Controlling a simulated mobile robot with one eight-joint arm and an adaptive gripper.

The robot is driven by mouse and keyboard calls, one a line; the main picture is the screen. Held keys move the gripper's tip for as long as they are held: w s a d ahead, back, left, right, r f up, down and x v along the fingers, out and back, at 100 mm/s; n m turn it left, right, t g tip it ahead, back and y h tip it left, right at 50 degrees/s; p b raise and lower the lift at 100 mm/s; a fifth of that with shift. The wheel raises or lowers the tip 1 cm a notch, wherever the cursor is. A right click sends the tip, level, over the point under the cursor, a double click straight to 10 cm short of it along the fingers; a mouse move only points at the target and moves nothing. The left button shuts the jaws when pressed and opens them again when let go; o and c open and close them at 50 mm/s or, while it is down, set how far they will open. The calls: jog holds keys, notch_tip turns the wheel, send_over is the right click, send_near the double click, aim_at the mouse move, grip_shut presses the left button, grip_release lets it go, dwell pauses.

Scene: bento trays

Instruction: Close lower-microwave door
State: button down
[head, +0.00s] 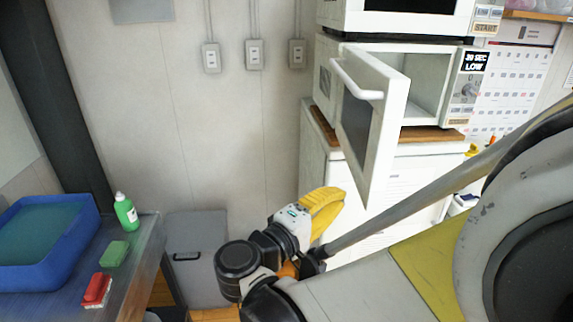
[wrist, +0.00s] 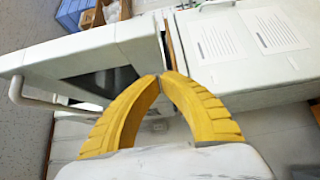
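The lower microwave (head: 428,85) is white, with a dial and a "30 SEC LOW" display at its right. Its door (head: 387,135) stands wide open, swung out to the left toward me, with a white handle (head: 358,82) near its top. In the wrist view the door (wrist: 135,40) lies across the upper left, its handle (wrist: 50,98) at the left.
Another microwave (head: 408,18) sits on top. A white cabinet (head: 315,150) with a wooden top stands below.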

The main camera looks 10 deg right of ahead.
aim_at(359, 192)
jog(key=shift+s+d, duration=0.2)
jog(key=shift+d, duration=1.2)
jog(key=shift+d, duration=0.1)
